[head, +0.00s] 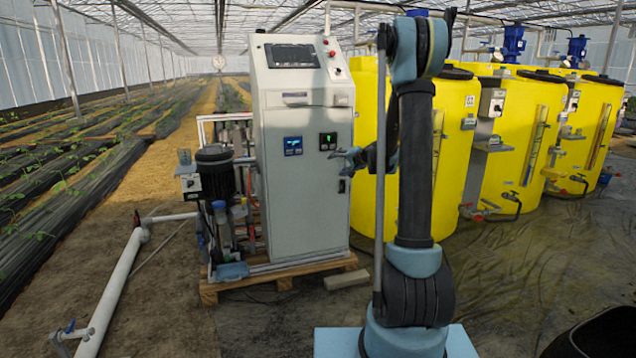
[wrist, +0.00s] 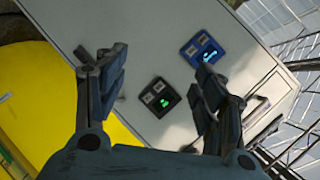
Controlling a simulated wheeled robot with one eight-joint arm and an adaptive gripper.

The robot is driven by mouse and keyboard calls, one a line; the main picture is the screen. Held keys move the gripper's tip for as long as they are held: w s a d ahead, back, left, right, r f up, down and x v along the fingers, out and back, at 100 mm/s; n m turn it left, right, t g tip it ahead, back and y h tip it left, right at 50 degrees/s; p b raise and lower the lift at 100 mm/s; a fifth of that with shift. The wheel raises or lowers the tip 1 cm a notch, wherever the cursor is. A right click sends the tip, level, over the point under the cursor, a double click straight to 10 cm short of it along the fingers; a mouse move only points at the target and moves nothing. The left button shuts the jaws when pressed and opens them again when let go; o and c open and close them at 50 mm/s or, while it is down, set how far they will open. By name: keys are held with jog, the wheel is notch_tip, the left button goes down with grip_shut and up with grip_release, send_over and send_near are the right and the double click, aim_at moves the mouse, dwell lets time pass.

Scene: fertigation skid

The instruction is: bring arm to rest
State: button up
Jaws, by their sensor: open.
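My arm stands upright in the front right of the head view, with its upper part bent over toward the control cabinet (head: 308,180). My gripper (head: 345,158) is in front of the cabinet's right side, just below the black controller (head: 327,141) in the picture. In the wrist view my gripper (wrist: 160,85) is open, with two dark fingers spread and nothing between them but the cabinet face (wrist: 115,30). The black controller with a green display (wrist: 159,97) and the blue controller with a lit display (wrist: 201,48) show beyond the fingers. I cannot tell the exact gap to the cabinet.
Several yellow tanks (head: 520,130) stand to the right of the cabinet. A pump (head: 215,175) and pipework sit on its left, on a wooden pallet (head: 270,280). A white pipe (head: 112,285) runs along the floor at left. Crop rows (head: 60,185) lie further left.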

jog(key=s+r+n+g+h, duration=0.2)
jog(key=s+n+g+h, duration=0.15)
jog(key=s, duration=2.35)
jog(key=s+d+f+g+h, duration=0.1)
jog(key=s+d+f, duration=0.2)
jog(key=s, duration=0.7)
jog(key=s+d+f+n+g+h, duration=0.1)
jog(key=s+d+f+g+h, duration=0.1)
jog(key=s, duration=0.8)
jog(key=s+d+f+n+g+h, duration=0.1)
jog(key=s+d+f, duration=0.3)
jog(key=s, duration=0.6)
jog(key=shift+s+d+f+g, duration=0.2)
jog(key=shift+d+f+g, duration=0.2)
jog(key=shift+f, duration=0.45)
